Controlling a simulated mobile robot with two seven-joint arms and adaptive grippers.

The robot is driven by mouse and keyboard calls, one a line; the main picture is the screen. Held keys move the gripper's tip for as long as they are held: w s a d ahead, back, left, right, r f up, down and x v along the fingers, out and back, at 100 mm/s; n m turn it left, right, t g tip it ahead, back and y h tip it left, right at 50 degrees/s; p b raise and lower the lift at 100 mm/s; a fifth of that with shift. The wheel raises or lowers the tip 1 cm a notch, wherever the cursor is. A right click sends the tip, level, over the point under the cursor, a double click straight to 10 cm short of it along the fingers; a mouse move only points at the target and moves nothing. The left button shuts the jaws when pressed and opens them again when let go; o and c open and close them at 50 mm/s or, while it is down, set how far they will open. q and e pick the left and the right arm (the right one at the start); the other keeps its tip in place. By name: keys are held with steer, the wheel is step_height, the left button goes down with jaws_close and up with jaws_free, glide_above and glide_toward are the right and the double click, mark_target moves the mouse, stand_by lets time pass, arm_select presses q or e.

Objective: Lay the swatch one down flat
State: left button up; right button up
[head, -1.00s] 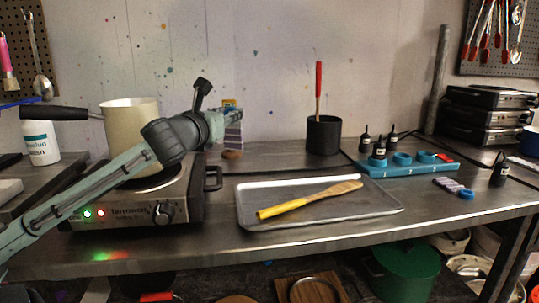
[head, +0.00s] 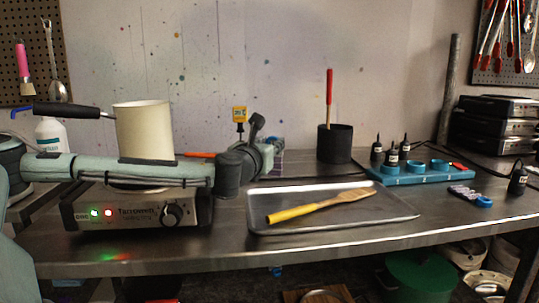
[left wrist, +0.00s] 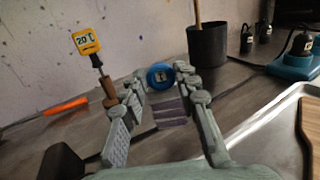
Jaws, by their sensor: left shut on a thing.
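The swatch (head: 278,160) has purple and pale stripes. It shows just past my left gripper (head: 268,152) in the head view, partly hidden by it, behind the metal tray's left end. In the left wrist view the striped part of the swatch (left wrist: 170,112) stands between the two fingers of my left gripper (left wrist: 160,100), with a round blue piece (left wrist: 160,76) at its top. My left gripper is shut on the swatch. I cannot tell whether the swatch's lower edge touches the table. My right gripper is not in view.
A metal tray (head: 350,226) with a yellow-handled spatula (head: 300,210) lies in front. A hot plate (head: 130,213) with a pot (head: 143,130) stands left. A yellow thermometer (left wrist: 87,42) stands near my gripper. A black cup (head: 335,145), blue rack (head: 425,177) and another striped piece (head: 463,191) are farther right.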

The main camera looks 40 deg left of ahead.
arm_select(q)
steer(key=shift+f, duration=0.95)
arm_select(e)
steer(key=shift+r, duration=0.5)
arm_select(q)
steer(key=shift+f, duration=0.2)
steer(key=o, duration=0.9)
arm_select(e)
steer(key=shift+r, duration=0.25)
arm_select(q)
steer(key=shift+r, duration=0.1)
